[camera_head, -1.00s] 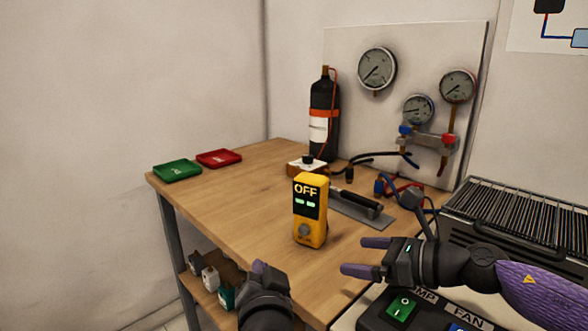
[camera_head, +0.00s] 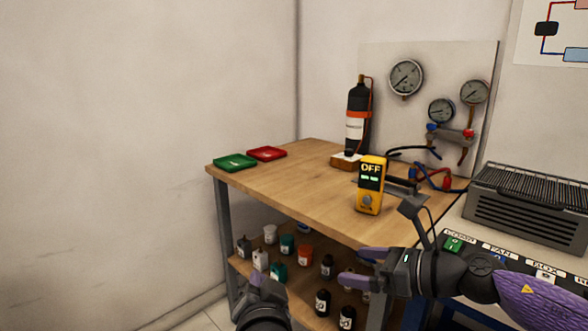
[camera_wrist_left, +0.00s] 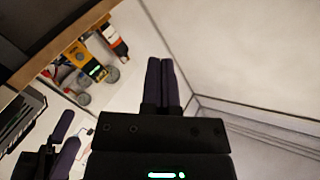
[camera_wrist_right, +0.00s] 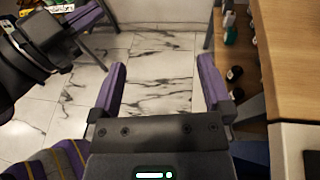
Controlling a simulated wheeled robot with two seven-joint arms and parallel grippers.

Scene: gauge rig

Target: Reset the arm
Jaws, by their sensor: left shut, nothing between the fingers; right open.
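My left gripper (camera_head: 268,284) is at the bottom centre of the head view, in front of the wooden table. In the left wrist view its purple fingers (camera_wrist_left: 162,82) are together with nothing between them. My right gripper (camera_head: 357,268) is at the lower right in the head view, by the table's front edge and left of the switch panel. In the right wrist view its fingers (camera_wrist_right: 160,88) are spread apart, with only tiled floor showing between them. Both grippers are empty and apart from the table objects.
The wooden table (camera_head: 290,185) holds a green tray (camera_head: 235,163), a red tray (camera_head: 267,153), a yellow meter reading OFF (camera_head: 370,190) and a black cylinder (camera_head: 357,120). Several bottles stand on its lower shelf. A switch panel (camera_head: 476,250) and a grilled unit (camera_head: 525,215) are at right.

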